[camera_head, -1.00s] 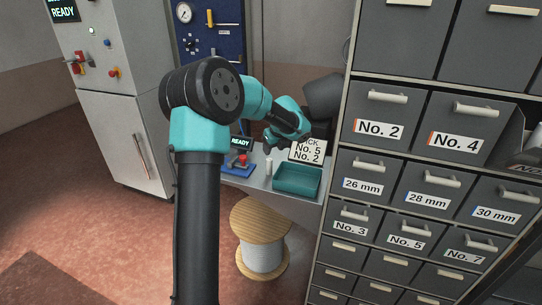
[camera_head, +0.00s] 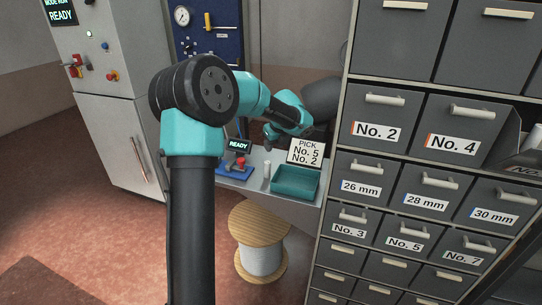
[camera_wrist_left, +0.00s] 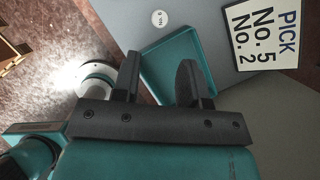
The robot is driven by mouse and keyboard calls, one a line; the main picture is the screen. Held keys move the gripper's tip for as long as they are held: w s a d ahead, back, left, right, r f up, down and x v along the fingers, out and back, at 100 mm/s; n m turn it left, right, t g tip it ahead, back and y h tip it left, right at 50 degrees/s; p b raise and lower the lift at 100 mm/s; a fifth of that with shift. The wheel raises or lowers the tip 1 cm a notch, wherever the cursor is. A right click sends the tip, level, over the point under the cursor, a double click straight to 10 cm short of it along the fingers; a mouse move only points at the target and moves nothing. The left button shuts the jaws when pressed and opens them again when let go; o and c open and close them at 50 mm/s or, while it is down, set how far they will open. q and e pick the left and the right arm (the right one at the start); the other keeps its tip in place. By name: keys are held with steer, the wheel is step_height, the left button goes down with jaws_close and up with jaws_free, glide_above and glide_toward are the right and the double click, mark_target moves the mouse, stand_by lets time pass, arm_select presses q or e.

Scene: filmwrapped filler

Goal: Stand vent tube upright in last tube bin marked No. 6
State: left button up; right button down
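A small white cylinder (camera_head: 266,170), probably the vent tube, stands upright on the grey shelf left of the teal tray. In the left wrist view its round white top (camera_wrist_left: 158,18) seems to show, with small dark lettering. My left gripper (camera_head: 270,138) hangs above the shelf, behind the cylinder in the head view. In the left wrist view its fingers (camera_wrist_left: 160,80) are apart, with nothing between them. A tilted open bin (camera_head: 518,165) at the right edge holds pale tubes (camera_head: 534,140); its label is not legible. My right gripper is out of view.
The teal tray (camera_head: 297,182) is empty below a PICK sign (camera_head: 306,151) reading No. 5, No. 2. A READY box with a red button (camera_head: 238,162) stands left. A cable spool (camera_head: 260,255) is on the floor. Bins No. 2 (camera_head: 380,115) and No. 4 (camera_head: 458,130) are closed.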

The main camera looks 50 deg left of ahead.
mark_target(268, 162)
arm_select(q)
steer(key=s+a+r+n+t+h, duration=0.1)
steer(key=s+r+n, duration=0.1)
steer(key=n, duration=1)
steer(key=s+a+r+n+t+h, duration=0.1)
steer(key=s+r+n+t+h, duration=0.1)
steer(key=n, duration=1)
steer(key=shift+s+a+r, duration=0.15)
steer(key=shift+s+r, duration=0.1)
steer(key=shift+r, duration=0.05)
steer(key=x, duration=1.2)
steer(key=shift+w, duration=0.1)
steer(key=shift+f, duration=0.15)
